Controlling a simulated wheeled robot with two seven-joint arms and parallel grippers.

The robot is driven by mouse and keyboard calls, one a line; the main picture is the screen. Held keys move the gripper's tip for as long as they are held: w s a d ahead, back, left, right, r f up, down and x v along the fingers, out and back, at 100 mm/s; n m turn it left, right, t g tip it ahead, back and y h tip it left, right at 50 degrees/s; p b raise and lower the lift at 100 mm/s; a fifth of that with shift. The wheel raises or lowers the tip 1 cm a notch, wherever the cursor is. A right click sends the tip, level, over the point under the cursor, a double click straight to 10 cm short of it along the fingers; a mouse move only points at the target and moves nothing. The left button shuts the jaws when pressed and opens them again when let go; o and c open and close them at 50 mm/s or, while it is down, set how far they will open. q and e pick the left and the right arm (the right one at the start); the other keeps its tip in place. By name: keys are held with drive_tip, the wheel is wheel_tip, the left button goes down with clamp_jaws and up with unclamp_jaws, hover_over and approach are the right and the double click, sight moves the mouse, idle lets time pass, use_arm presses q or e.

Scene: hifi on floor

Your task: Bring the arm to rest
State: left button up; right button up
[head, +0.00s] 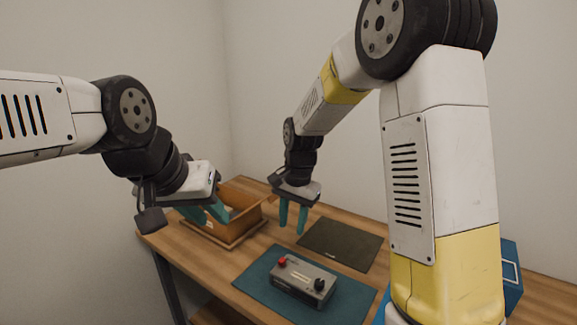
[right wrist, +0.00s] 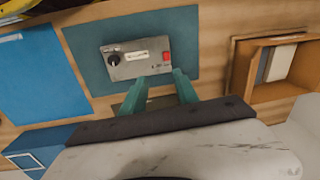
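My right arm reaches over the table from the right in the head view. Its right gripper (head: 292,231) points down with two teal fingers apart and nothing between them; the fingers also show in the right wrist view (right wrist: 160,88). It hangs above the table near a grey control box (head: 301,279), not touching it. The box has a red button and a black knob, and it also shows in the right wrist view (right wrist: 138,57). My left gripper (head: 215,217) is by the wooden tray, its teal fingers apart and seemingly empty.
The box sits on a teal mat (head: 256,282). A dark mat (head: 342,243) lies behind it. The wooden tray (head: 240,193) stands at the back left, holding pale items. A blue box (head: 512,275) stands at right, partly hidden by my arm. Walls close off the back.

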drive_tip(key=s+d+r+n+t, duration=0.2)
drive_tip(key=s+d+r+n, duration=0.1)
drive_tip(key=s+d+r, duration=0.4)
drive_tip(key=s+d+r+n+t+y, duration=0.1)
drive_tip(key=s+d+r+n+t, duration=0.2)
drive_tip(key=s, duration=0.9)
drive_tip(key=d+r, duration=0.3)
drive_tip(key=r, duration=0.2)
drive_tip(key=shift+d+r+t, duration=0.15)
drive_tip(key=shift+d+t, duration=0.15)
drive_tip(key=shift+d, duration=0.05)
drive_tip(key=shift+s, duration=0.1)
idle(1.8)
